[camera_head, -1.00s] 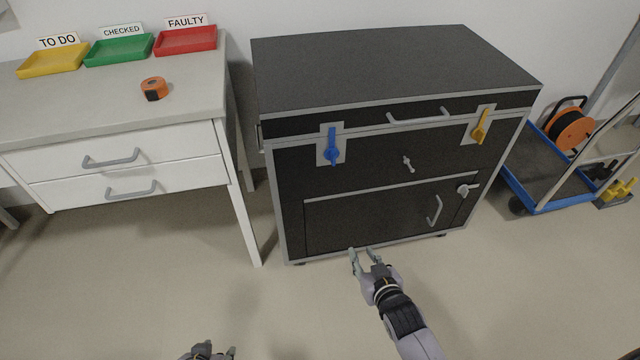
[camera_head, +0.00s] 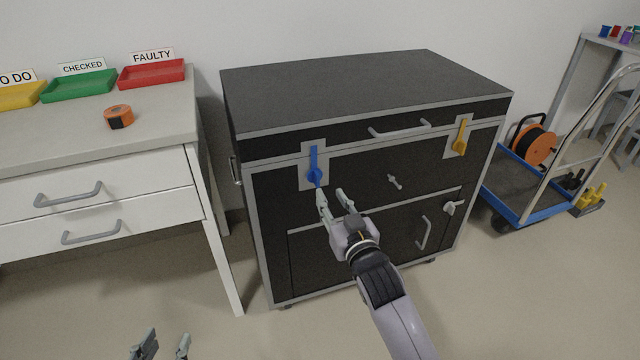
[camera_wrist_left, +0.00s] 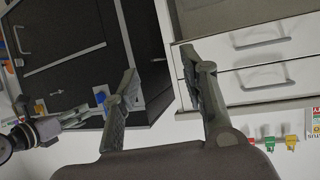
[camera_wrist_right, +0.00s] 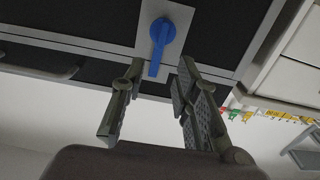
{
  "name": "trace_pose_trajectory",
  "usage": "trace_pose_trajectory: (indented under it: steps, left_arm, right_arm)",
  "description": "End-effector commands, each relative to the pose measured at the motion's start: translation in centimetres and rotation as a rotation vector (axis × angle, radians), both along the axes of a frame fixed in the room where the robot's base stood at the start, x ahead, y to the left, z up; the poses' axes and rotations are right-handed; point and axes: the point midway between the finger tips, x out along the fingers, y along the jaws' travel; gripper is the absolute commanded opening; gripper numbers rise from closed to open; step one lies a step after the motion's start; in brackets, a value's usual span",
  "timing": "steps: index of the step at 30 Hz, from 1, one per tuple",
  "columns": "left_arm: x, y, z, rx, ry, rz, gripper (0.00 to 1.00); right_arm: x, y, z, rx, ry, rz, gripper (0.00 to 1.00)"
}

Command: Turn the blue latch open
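The blue latch (camera_head: 315,172) is on the front of the black case (camera_head: 365,95), near its upper left, on a grey plate. Its handle points up in the head view. In the right wrist view the latch (camera_wrist_right: 161,38) lies ahead of the fingers, its handle end near the gap between them. My right gripper (camera_head: 332,194) is open and empty, just below the latch and apart from it. My left gripper (camera_head: 164,343) is open and empty, low in front of the drawers; its fingers (camera_wrist_left: 165,75) also show apart in the left wrist view.
A yellow latch (camera_head: 460,140), a lid handle (camera_head: 400,130) and a small grey catch (camera_head: 394,181) are on the case front. A white drawer table (camera_head: 100,190) stands left. A blue trolley (camera_head: 520,195) stands right. The floor between table and case is clear.

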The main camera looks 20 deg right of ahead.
Motion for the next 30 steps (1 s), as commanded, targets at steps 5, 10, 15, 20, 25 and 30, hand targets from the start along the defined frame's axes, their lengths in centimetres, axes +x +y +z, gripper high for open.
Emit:
trace_pose_trajectory:
  steps: [5, 10, 15, 20, 25, 30]
  left_arm:
    - [1.8, -0.9, 3.1, -0.046, -0.194, -0.012, 0.4]
    - [2.5, -1.6, 6.1, -0.085, -0.35, -0.022, 0.4]
    - [2.7, -1.9, 8.0, -0.11, -0.445, -0.028, 0.4]
    - [2.8, -2.0, 8.6, -0.118, -0.477, -0.03, 0.4]
    - [2.8, -2.0, 8.7, -0.118, -0.479, -0.03, 0.4]
    - [2.8, -2.0, 8.7, -0.118, -0.478, -0.03, 0.4]
  right_arm:
    - [3.7, 0.2, -0.2, -0.002, -0.002, 0.001, 0.28]
    - [6.2, 0.3, -0.1, -0.002, -0.001, 0.001, 0.28]
    - [7.7, 0.3, -0.1, -0.001, 0.001, 0.001, 0.28]
    - [8.1, 0.3, -0.1, -0.001, 0.001, 0.001, 0.28]
    - [8.1, 0.3, -0.1, 0.0, 0.001, 0.001, 0.28]
    - [8.1, 0.3, -0.1, -0.001, 0.001, 0.001, 0.2]
